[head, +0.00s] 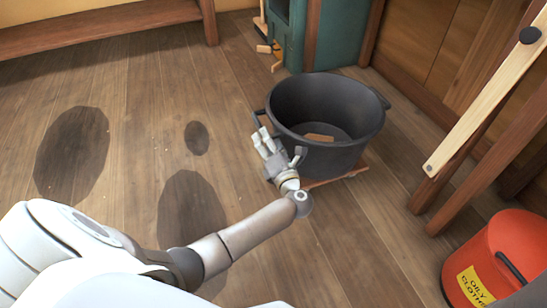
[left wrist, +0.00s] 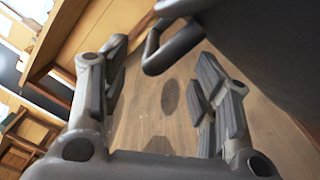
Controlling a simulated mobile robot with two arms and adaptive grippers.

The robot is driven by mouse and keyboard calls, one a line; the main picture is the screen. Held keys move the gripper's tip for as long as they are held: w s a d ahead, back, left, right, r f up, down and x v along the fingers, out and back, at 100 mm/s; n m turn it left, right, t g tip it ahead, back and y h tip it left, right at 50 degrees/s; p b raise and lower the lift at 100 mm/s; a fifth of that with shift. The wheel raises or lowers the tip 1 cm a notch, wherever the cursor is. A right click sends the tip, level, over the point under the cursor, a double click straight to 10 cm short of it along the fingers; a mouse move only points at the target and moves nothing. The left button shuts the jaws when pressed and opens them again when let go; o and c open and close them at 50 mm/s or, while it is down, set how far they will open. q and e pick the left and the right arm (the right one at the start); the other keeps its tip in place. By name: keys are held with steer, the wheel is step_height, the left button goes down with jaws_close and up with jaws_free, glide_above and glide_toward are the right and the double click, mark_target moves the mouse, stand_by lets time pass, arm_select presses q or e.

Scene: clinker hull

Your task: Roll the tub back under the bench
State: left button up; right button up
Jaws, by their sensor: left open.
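A round dark grey tub (head: 345,139) stands on a low wooden base (head: 338,179) on the plank floor, with a small brown piece (head: 320,137) lying inside it. My left gripper (head: 264,138) is at the tub's left side, open, its fingers pointing up near the side handle (head: 259,119). In the left wrist view, the handle (left wrist: 153,48) of the tub (left wrist: 270,45) reaches in between and beyond the open fingers (left wrist: 162,68). I cannot tell whether they touch it. A wooden bench (head: 100,29) runs along the wall at the top left. My right gripper is not in view.
A teal cabinet (head: 343,32) stands behind the tub. Wooden framing (head: 480,110) is at the right. A red bin labelled "OILY CLOTHS" (head: 483,250) stands at the lower right. The floor (head: 150,100) left of the tub is clear, with dark shadows.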

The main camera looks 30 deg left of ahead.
arm_select(q)
steer(key=shift+w+a, duration=0.45)
steer(key=shift+a, duration=0.1)
jaws_close()
stand_by(0.4)
